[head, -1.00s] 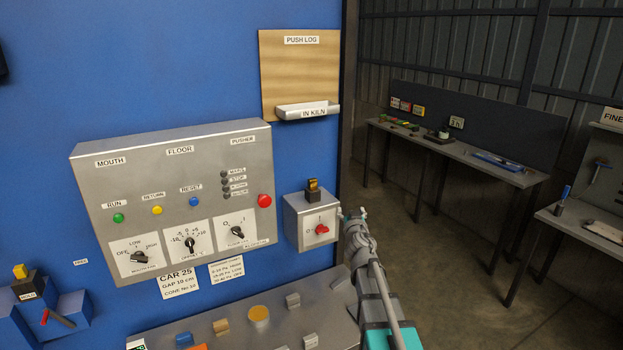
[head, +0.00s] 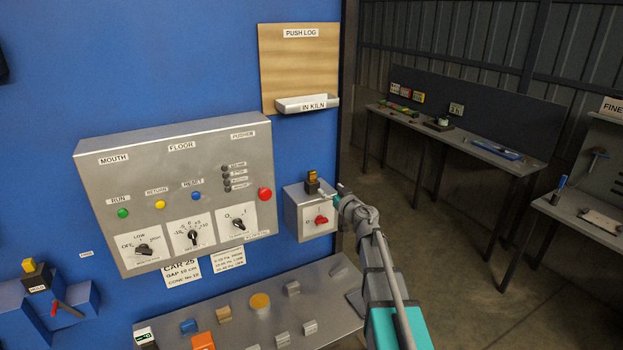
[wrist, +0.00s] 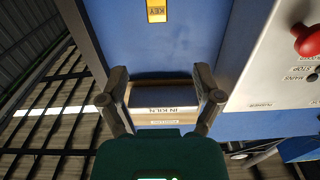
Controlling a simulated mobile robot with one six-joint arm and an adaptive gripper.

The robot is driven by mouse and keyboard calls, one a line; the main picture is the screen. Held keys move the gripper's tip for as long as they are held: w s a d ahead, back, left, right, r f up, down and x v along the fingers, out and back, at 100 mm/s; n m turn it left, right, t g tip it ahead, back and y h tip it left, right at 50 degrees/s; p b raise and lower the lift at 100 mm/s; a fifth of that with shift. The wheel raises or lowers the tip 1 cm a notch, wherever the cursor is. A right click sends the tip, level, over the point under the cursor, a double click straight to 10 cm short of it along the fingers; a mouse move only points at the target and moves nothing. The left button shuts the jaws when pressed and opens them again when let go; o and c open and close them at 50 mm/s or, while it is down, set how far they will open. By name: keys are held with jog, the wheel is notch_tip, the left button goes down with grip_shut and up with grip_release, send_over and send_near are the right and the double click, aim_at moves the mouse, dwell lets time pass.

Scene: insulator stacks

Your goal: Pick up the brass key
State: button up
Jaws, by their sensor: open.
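In the wrist view, a yellow tag marked KEY (wrist: 156,10) shows at the top edge. I take this to be the brass key's tag; the key's own shape is too small to make out. My gripper (head: 338,194) is just right of the block, apart from it in the head view. In the wrist view my gripper (wrist: 161,84) has its fingers spread, with nothing between them.
The red switch knob (head: 321,219) is on the box front below my gripper. A large control panel (head: 175,200) is to the left. A wooden board with the IN KILN tray (head: 308,104) hangs above. A grey bench (head: 345,300) with several small blocks lies below.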

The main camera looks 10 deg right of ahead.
aim_at(313, 173)
jog(key=shift+x, duration=4.25)
jog(key=shift+x, duration=2.65)
jog(key=shift+d, duration=0.2)
grip_shut()
